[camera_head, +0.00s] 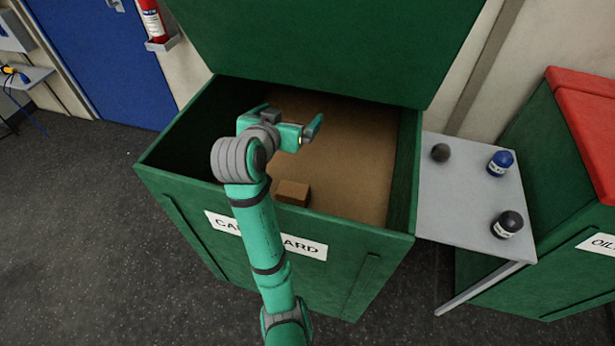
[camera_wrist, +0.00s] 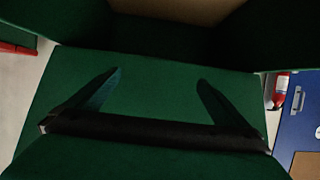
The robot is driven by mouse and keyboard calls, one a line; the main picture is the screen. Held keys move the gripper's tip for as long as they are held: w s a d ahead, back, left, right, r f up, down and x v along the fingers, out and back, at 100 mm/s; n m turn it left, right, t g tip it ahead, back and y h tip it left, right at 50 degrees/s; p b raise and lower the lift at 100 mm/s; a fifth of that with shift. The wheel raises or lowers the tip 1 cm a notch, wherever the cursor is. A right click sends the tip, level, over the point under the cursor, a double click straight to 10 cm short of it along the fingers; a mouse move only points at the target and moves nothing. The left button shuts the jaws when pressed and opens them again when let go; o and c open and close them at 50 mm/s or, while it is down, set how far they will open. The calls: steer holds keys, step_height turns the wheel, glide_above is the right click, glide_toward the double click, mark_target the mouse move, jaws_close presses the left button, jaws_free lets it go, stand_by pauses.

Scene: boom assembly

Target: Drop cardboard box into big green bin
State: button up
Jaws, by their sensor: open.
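The big green bin (camera_head: 180,178) stands in front of me with its lid (camera_head: 330,40) raised. Its front label reads as cardboard, partly hidden by my arm. A small brown cardboard box (camera_head: 293,193) is inside the bin, near the front wall, on the brown surface in there. My gripper (camera_head: 314,130) is over the bin opening, open and empty, apart from the box. In the wrist view my gripper (camera_wrist: 158,90) shows two spread fingers with nothing between them, against green bin panels. The box does not show in the wrist view.
A grey side table (camera_head: 462,205) at the right holds a dark round object (camera_head: 440,152), a blue-capped jar (camera_head: 500,163) and a black-capped jar (camera_head: 507,224). A green bin with a red lid (camera_head: 590,115) stands beyond. Open floor (camera_head: 80,240) lies at the left.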

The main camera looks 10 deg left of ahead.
steer(key=v, duration=1)
steer(key=shift+s+r, duration=0.25)
steer(key=shift+s, duration=0.05)
steer(key=shift+w, duration=0.1)
